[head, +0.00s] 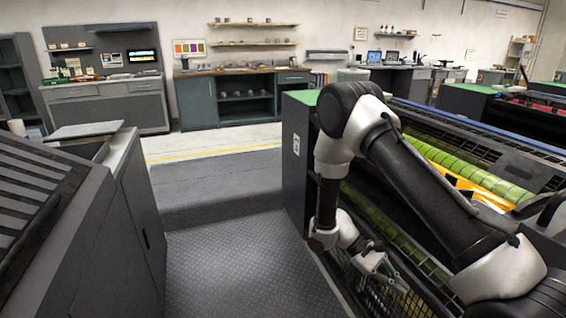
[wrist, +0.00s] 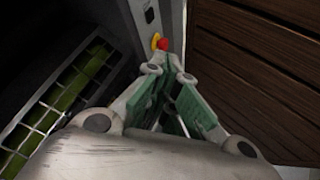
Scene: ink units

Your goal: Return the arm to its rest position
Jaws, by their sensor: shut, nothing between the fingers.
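My arm (head: 405,165) is bent and reaches across the right half of the head view, in front of the press with green rollers. My gripper (head: 392,283) hangs low beside the mesh guard on the press's side. In the wrist view my gripper (wrist: 172,75) has its green-padded fingers drawn together at the tips, with nothing visible between them. A red button (wrist: 162,44) and a yellow part (wrist: 155,40) on a grey post appear just beyond the fingertips. I cannot tell whether the fingertips touch them.
The press (head: 300,165) stands close to my arm. A dark cabinet (head: 90,225) stands at the left. The textured floor (head: 235,265) between them is clear. Workbenches (head: 245,82) line the back wall. A brown slatted surface (wrist: 255,70) lies right of my gripper.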

